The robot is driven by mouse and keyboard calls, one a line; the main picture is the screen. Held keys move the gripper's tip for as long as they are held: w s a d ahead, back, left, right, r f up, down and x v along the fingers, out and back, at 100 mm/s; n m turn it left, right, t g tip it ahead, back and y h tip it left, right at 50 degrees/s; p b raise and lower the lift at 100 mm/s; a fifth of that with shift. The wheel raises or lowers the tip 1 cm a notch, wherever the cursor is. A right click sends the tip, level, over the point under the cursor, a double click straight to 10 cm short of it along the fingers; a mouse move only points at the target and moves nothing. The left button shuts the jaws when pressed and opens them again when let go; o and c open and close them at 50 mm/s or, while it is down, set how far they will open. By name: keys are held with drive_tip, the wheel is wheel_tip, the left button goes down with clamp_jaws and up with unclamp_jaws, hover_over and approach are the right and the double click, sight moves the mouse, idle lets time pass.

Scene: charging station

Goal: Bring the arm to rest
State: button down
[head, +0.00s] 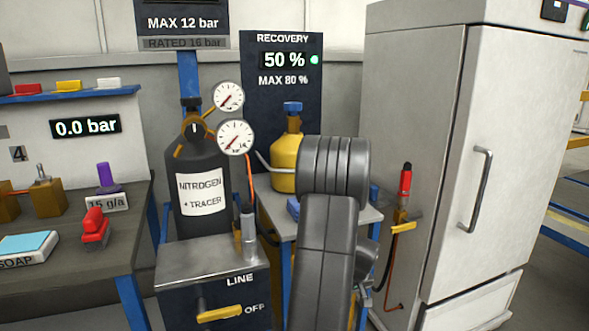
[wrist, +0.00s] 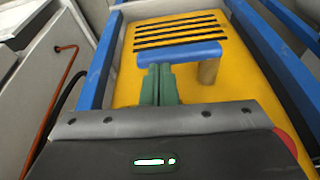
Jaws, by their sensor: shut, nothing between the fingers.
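My gripper (wrist: 158,85) shows in the wrist view with its green fingers together and nothing between them. It points toward a yellow surface (wrist: 125,80) with a blue bar and black stripes beyond the fingertips. I cannot tell whether the fingers touch anything. In the head view my grey arm rises at the centre right, in front of the small table with the yellow cylinder. My fingers are hidden there.
A black nitrogen cylinder (head: 198,150) with gauges stands left of the arm. The yellow recovery cylinder (head: 285,165) is close behind the arm. A white cabinet (head: 455,130) with a handle stands at the right. A workbench (head: 90,260) is at the left. Blue rails (wrist: 95,85) flank my gripper.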

drive_tip(key=s+d+r+p, duration=0.1)
drive_tip(key=d+r+p, duration=0.1)
drive_tip(key=r, duration=0.5)
drive_tip(key=s+d+r+p, duration=0.1)
drive_tip(key=d+r+p, duration=0.2)
drive_tip(key=r, duration=0.3)
drive_tip(key=s+a+b+x, duration=0.1)
drive_tip(key=b+x, duration=0.2)
drive_tip(key=x, duration=0.4)
drive_tip(key=a+b+x, duration=0.2)
drive_tip(key=x, duration=0.5)
drive_tip(key=shift+t+h, duration=0.4)
drive_tip(key=shift+h, duration=0.4)
drive_tip(key=a+r, duration=0.1)
drive_tip(key=s+a+r, duration=0.1)
drive_tip(key=a+r, duration=0.1)
drive_tip(key=shift+s+a+r, duration=0.2)
drive_tip(key=shift+s, duration=0.2)
drive_tip(key=shift+a+r+b, duration=0.1)
drive_tip(key=shift+r+b, duration=0.1)
drive_tip(key=shift+b, duration=0.1)
